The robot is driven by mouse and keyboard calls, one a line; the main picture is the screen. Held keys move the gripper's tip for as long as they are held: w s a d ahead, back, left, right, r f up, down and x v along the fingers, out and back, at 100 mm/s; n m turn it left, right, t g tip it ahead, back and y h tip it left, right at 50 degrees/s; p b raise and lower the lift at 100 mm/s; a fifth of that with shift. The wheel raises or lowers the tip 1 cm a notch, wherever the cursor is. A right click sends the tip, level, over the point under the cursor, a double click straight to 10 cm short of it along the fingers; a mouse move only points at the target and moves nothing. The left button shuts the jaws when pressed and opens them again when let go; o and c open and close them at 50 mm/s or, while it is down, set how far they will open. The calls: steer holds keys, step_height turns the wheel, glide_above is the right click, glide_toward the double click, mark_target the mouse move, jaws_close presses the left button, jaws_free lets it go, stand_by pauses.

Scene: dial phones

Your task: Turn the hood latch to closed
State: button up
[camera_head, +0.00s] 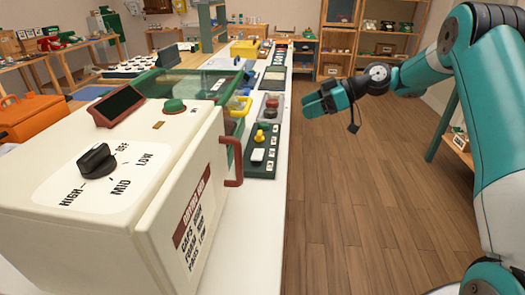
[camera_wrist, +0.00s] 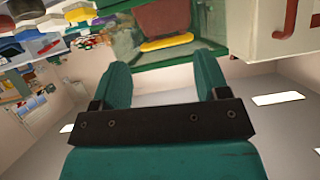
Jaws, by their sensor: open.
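A glass hood with a green frame (camera_head: 208,84) stands behind the cream machine in the head view; it also shows at the top of the wrist view (camera_wrist: 215,48). A yellow curved part (camera_head: 239,106) is at the hood's right side, and a yellow bar (camera_wrist: 166,43) shows at the hood in the wrist view. I cannot tell which part is the hood latch or how it is turned. My gripper (camera_head: 312,104) is open and empty above the floor, right of the counter. In the wrist view its fingers (camera_wrist: 160,68) point towards the hood, apart from it.
The cream machine (camera_head: 120,205) has a black dial (camera_head: 97,160), a green button (camera_head: 174,105) and a red handle (camera_head: 233,160). A green switch panel (camera_head: 262,160) lies on the white counter (camera_head: 245,225). The wooden floor (camera_head: 350,220) right of the counter is clear.

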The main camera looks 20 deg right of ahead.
steer(key=d+f, duration=0.3)
glide_toward(260, 133)
steer(key=shift+t+y, duration=0.3)
steer(key=shift+t, duration=0.1)
steer(key=x, duration=0.9)
steer(key=shift+f, duration=0.45)
steer(key=shift+n, duration=0.3)
steer(key=c, duration=0.9)
